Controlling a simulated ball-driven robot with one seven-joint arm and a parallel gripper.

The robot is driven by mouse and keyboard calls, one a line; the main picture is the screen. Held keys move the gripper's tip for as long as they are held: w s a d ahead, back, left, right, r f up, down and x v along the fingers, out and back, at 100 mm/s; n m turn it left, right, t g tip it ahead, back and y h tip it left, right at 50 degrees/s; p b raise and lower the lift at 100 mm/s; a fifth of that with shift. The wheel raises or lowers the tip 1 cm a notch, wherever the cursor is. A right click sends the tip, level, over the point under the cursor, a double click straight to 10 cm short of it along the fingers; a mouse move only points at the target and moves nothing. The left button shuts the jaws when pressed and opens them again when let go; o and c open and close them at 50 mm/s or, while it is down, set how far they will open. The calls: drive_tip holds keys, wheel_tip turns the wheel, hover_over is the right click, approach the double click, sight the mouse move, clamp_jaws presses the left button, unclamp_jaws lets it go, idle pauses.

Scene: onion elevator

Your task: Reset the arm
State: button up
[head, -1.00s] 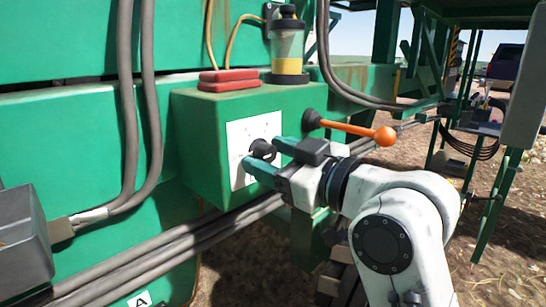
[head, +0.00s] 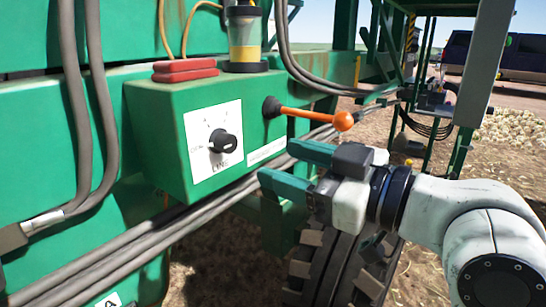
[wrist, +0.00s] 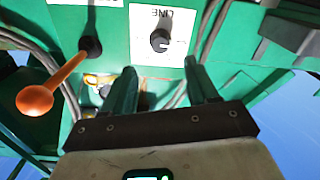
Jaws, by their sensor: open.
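My gripper (head: 288,168) is open and empty, with two green fingers apart, to the right of the green control box (head: 160,135) in the head view. A black rotary knob (head: 222,141) sits on a white label plate (head: 206,165) on the box's face. An orange lever with a ball end (head: 343,121) sticks out from the box just above my gripper. In the wrist view my gripper (wrist: 163,80) points towards the box, with the knob (wrist: 160,40) beyond its fingertips and the orange lever (wrist: 35,100) at left. My gripper touches neither.
Thick grey cables (head: 130,255) run below the box. A tyre (head: 335,260) stands beneath my gripper. Red blocks (head: 185,70) and a clear-and-yellow container (head: 243,38) sit on the box. Open ground with a dark blue vehicle (head: 500,55) lies at right.

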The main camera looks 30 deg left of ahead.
drive_tip(key=shift+d, duration=0.15)
idle(0.3)
drive_tip(key=w+d+f+m+t+h, duration=0.1)
drive_tip(key=d+f+m+t+h, duration=0.2)
drive_tip(key=d+f, duration=0.45)
drive_tip(key=w+d+f+m+t+h, duration=0.15)
drive_tip(key=d+f+m, duration=0.3)
drive_tip(key=f, duration=0.65)
drive_tip(key=w+d+f+m+t+h, duration=0.1)
drive_tip(key=d+f+m+h, duration=0.4)
drive_tip(key=f, duration=0.5)
drive_tip(key=s+d+f+m+h, duration=0.3)
drive_tip(key=s+d+f, duration=0.4)
drive_tip(key=d+f, duration=0.45)
drive_tip(key=s+d+f+m+g+h, duration=0.3)
drive_tip(key=s+d+f, duration=0.2)
drive_tip(key=s+d, duration=0.45)
drive_tip(key=s+d+f+m+g+h, duration=0.2)
drive_tip(key=s+d+f+g+h, duration=0.15)
drive_tip(key=s+d, duration=0.6)
wheel_tip(320, 180, up, 15)
drive_tip(key=s+a+p, duration=0.2)
drive_tip(key=p, duration=1.4)
drive_tip(key=shift+a+t+y, duration=0.25)
drive_tip(key=shift+t+y, duration=0.15)
